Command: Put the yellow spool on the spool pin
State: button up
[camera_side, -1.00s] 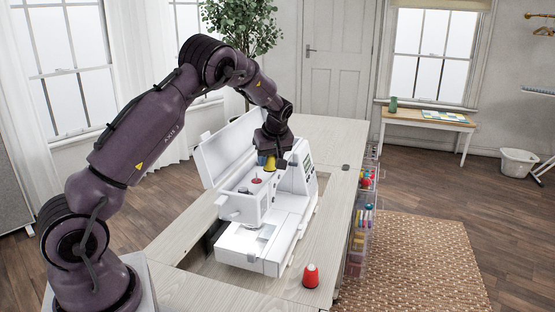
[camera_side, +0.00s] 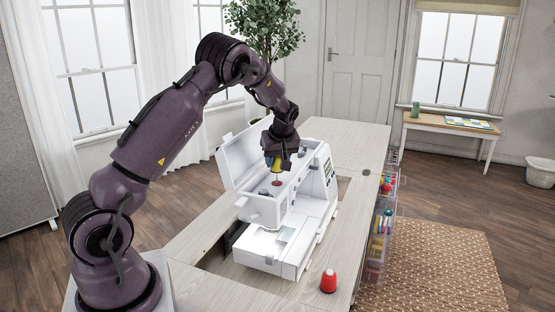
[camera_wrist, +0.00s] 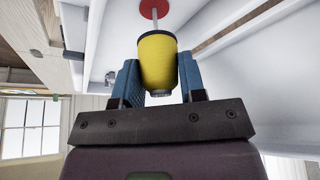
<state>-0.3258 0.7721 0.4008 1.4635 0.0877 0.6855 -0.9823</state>
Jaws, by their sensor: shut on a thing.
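My gripper (camera_side: 279,163) is shut on the yellow spool (camera_side: 277,167), above the open top of the white sewing machine (camera_side: 312,215). In the wrist view the yellow spool (camera_wrist: 158,62) sits between the two blue finger pads of my gripper (camera_wrist: 158,85). The spool pin (camera_wrist: 155,24) is a thin metal rod rising from a red disc (camera_wrist: 153,8). In the side view the spool is right above the red disc (camera_side: 277,184), roughly in line with the pin. I cannot tell whether the pin's tip is inside the spool.
The machine's lid (camera_side: 242,155) stands open behind the spool, close to my gripper. A clear rack with coloured supplies (camera_side: 383,222) hangs on the cabinet's right side.

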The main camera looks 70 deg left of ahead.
jog(key=shift+f, duration=0.85)
dwell(0.8)
jog(key=shift+f, duration=0.35)
jog(key=o, duration=1)
jog(key=shift+c, duration=0.2)
jog(key=v, duration=1.3)
